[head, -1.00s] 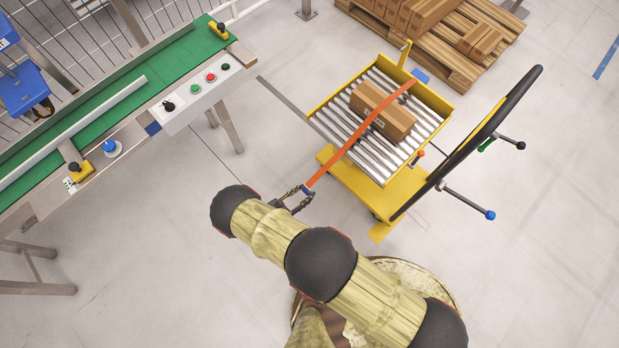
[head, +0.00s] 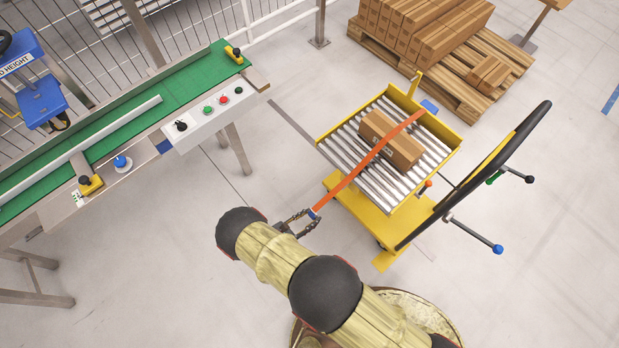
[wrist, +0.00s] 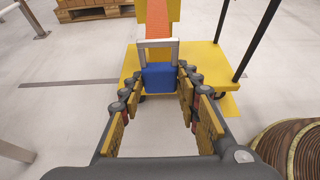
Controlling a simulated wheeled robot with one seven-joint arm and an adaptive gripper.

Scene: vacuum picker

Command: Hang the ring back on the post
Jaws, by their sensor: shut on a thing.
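My gripper (head: 300,222) is shut on a blue block (wrist: 158,76), which sits between the fingertips in the wrist view. A squarish metal ring (wrist: 141,52) stands just above the block, at the near end of an orange strap (head: 370,161). The strap runs taut from my gripper, across the roller cart (head: 397,204) and over a cardboard box (head: 378,124). A short yellow post (head: 415,84) rises at the cart's far corner, and the strap's far end lies near that side. I cannot tell whether this is the ring's post.
The cart has a black hoop handle (head: 487,160) with coloured knobs at right. A green conveyor (head: 190,84) with a button panel (head: 210,118) stands at left. A pallet of boxes (head: 448,92) lies behind the cart.

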